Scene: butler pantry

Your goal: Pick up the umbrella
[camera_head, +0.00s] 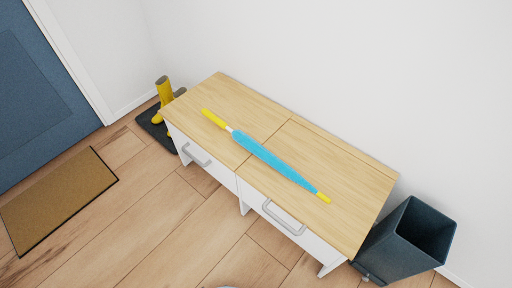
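A closed umbrella (270,157) lies on the wooden top of a low bench cabinet (345,178). Its canopy is light blue and tapers toward the lower right, ending in a yellow tip. Its yellow handle points to the upper left, with a short white section between handle and canopy. It lies diagonally across the top, apart from the edges. Neither of my grippers shows in the head view.
The cabinet has white drawers with grey handles and backs onto a white wall. A dark bin (400,246) stands close to its right end. Yellow boots (165,92) stand on a dark tray at its left end. A brown doormat (58,200) lies before a blue door (40,95). Wooden floor in front is clear.

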